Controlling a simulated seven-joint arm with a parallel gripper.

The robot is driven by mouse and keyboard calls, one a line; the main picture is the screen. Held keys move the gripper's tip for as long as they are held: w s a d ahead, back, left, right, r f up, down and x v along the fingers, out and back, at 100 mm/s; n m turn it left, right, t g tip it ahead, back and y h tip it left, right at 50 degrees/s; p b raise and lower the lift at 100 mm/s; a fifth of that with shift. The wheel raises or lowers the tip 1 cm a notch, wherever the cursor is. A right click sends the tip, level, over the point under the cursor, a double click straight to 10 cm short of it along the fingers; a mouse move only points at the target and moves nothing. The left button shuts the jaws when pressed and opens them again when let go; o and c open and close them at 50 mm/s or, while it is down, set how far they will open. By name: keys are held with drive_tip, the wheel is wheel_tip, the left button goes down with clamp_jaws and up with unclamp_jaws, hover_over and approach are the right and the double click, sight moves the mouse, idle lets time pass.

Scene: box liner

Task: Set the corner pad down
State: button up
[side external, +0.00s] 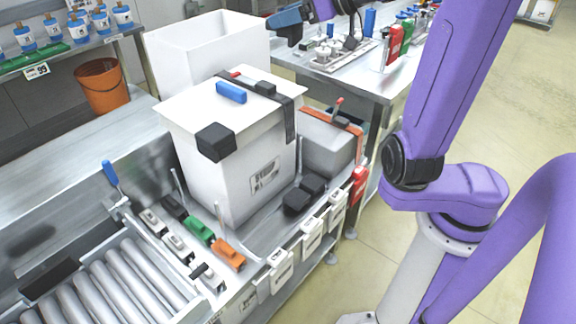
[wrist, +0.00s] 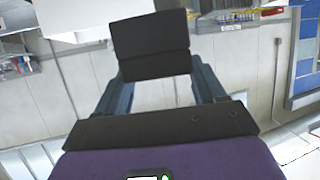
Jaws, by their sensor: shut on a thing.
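My gripper (side external: 288,18) is at the top of the side view, raised behind and above the closed white box (side external: 215,175). In the wrist view its two blue fingers (wrist: 158,88) are shut on a black corner pad (wrist: 150,45), a dark blocky piece. The pad is held in the air and touches nothing else that I can see. Another black pad (side external: 215,141) sits on the near top corner of the white box. Black blocks (side external: 299,202) lie on the bench at the box's right foot.
A blue block (side external: 231,92) and a black strap (side external: 288,120) are on the box lid. An open white bin (side external: 200,50) stands behind. A grey box (side external: 328,143) is at the right. Rollers (side external: 115,285) and small coloured clamps (side external: 200,231) lie in front.

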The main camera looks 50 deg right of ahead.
drive_tip(key=w+a+f+n+y, duration=0.1)
drive_tip(key=w+a, duration=1.3)
drive_tip(key=a+f, duration=0.5)
drive_tip(key=a, duration=0.4)
drive_tip(key=a+f, duration=0.6)
drive_tip(key=a, duration=0.4)
drive_tip(key=s+f+m+h, duration=0.1)
drive_tip(key=s+f, duration=0.4)
drive_tip(key=f, duration=0.4)
drive_tip(key=s+f, duration=0.5)
drive_tip(key=f, duration=0.4)
drive_tip(key=s+d+f+m+h, duration=0.35)
drive_tip(key=s+d+f, duration=0.65)
drive_tip(key=d, duration=0.4)
drive_tip(key=shift+s+f, duration=0.15)
drive_tip(key=shift+f, duration=3.9)
drive_tip(key=shift+f, duration=0.1)
